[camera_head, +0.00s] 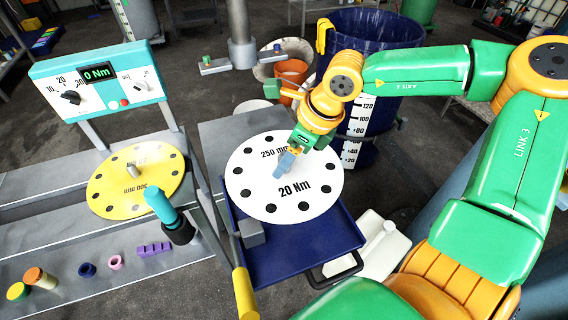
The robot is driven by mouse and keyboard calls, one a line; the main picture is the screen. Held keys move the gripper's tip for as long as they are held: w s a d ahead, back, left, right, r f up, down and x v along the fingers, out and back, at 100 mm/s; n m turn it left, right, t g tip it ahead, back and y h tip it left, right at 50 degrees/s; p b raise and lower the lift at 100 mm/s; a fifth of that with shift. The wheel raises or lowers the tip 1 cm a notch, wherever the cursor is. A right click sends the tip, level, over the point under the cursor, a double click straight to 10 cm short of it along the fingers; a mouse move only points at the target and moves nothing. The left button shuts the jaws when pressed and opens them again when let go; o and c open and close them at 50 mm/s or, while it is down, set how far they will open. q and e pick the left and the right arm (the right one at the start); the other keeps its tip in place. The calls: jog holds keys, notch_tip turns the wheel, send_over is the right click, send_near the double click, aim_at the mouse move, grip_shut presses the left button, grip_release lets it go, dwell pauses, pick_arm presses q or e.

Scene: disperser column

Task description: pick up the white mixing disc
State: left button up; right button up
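The white mixing disc (252,188) is a large round plate with dark holes near its rim, marked "250 mm" and "20 Nm". It lies flat over the blue tray (318,258) and covers part of it; whether it touches the tray is hard to tell. My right gripper (284,165) comes down from the upper right onto the middle of the disc, its blue-grey fingertips at the short central hub. The fingers hide most of the hub, so I cannot tell whether they close on it. My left gripper is not in view.
A yellow disc (112,204) lies on the grey bench at left, below a torque panel (98,80) reading 0 Nm. A teal-topped handle (160,206) and yellow-ended bar (244,292) stand beside the tray. A dark blue drum (385,35) stands behind. Small coloured parts line the bench front.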

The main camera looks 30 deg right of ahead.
jog(key=shift+w+a+f, duration=0.25)
jog(key=shift+w+f, duration=0.1)
jog(key=shift+f, duration=0.05)
jog(key=shift+s+d, duration=0.1)
jog(key=shift+s, duration=0.05)
jog(key=c, duration=0.7)
grip_shut()
jog(key=shift+r, duration=0.1)
